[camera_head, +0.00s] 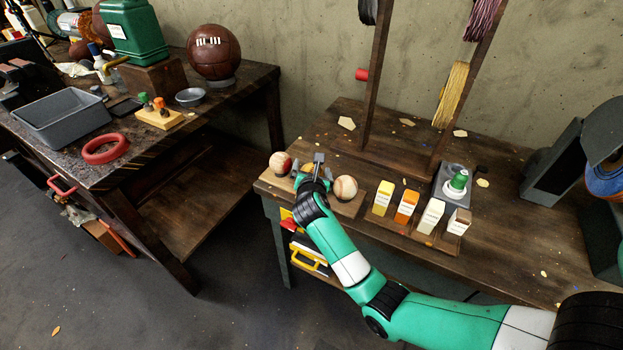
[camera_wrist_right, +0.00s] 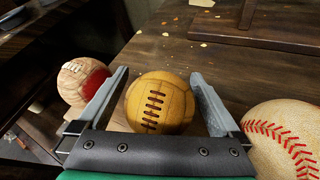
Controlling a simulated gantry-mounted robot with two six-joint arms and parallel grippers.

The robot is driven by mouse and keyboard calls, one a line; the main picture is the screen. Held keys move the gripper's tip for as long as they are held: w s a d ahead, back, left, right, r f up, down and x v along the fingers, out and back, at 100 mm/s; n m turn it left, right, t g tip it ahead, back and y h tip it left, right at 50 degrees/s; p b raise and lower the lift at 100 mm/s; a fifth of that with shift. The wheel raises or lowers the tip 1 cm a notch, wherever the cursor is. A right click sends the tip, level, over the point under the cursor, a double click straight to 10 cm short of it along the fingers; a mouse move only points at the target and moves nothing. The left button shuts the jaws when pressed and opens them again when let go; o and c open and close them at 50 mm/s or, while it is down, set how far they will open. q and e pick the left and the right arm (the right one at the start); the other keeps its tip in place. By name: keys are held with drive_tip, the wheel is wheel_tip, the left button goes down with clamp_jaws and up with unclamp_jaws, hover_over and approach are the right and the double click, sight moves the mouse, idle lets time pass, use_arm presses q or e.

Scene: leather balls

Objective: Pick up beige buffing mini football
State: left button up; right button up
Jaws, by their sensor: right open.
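A tan, laced mini football (camera_wrist_right: 160,103) sits between the fingers of my right gripper (camera_wrist_right: 160,74) in the right wrist view, with visible gaps on both sides. In the head view my right gripper (camera_head: 317,168) is over the small ball rack (camera_head: 346,207) and mostly hides this ball (camera_head: 307,168). The gripper is open. A pale ball with a red patch and lacing (camera_wrist_right: 82,80) stands to the left, outside the fingers; it also shows in the head view (camera_head: 280,163). My left gripper is in neither view.
A baseball (camera_wrist_right: 284,140) with red stitching sits close to the right finger; it also shows in the head view (camera_head: 345,188). A wooden post frame (camera_head: 372,100) rises behind.

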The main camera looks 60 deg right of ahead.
drive_tip(key=c, duration=1.1)
